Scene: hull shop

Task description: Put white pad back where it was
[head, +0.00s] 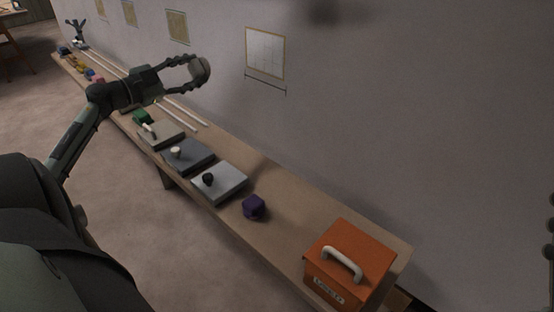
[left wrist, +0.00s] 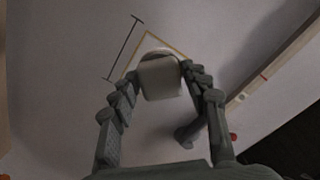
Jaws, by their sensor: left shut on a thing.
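My left gripper (head: 198,72) is raised above the bench in the head view, near the wall. It is shut on a pale, rounded block, which I take to be the white pad (head: 203,69). In the left wrist view the pad (left wrist: 160,79) sits between the fingertips, whitish grey with a curved top edge. Its far side is hidden. A dark knuckled shape at the right edge of the head view may be part of my right gripper; its jaws cannot be made out.
The long bench (head: 290,213) holds an orange box (head: 368,251) with a white handle, a purple block (head: 254,207), a light board with a black knob (head: 230,184), a grey board with a cream knob (head: 199,153), a green block (head: 141,117) and white rods (head: 186,112). A framed chart (head: 265,53) hangs on the wall.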

